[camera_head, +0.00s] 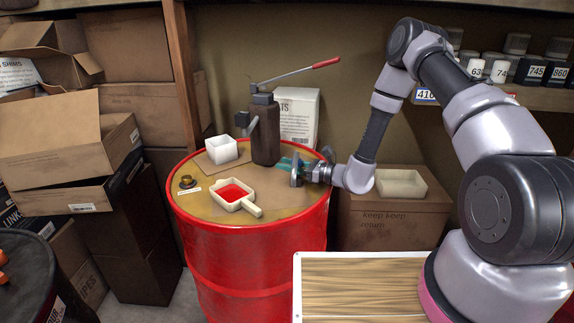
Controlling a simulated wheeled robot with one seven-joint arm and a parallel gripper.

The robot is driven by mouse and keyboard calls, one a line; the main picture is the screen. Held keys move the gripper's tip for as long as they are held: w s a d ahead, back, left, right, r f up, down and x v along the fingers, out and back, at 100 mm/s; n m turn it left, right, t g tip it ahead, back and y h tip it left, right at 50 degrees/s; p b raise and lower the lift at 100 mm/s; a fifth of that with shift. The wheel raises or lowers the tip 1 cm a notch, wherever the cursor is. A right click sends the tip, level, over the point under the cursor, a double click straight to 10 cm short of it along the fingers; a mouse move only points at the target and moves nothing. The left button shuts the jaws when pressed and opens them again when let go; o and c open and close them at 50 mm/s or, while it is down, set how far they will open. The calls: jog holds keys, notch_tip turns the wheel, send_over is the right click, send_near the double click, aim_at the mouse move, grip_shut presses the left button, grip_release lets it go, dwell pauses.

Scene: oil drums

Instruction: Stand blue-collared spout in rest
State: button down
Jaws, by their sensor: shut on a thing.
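My gripper (287,164) reaches in from the right, low over the top of the red drum (250,245). Narrow teal-blue parts show at its fingers, just right of the dark hand pump (265,140). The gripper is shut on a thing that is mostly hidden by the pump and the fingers. I cannot make out its shape or its collar. A white open-topped square holder (222,149) stands left of the pump on a brown sheet. I cannot tell whether it is the rest.
The pump's red-tipped lever (325,62) sticks up to the right. A handled white tray of red liquid (235,195) and a small brass-coloured fitting (187,182) lie on the drum. A white carton (299,115) stands behind. A cream tray (400,183) sits on a box at right.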

jog(key=shift+f, duration=0.2)
jog(key=shift+c, duration=2)
grip_release()
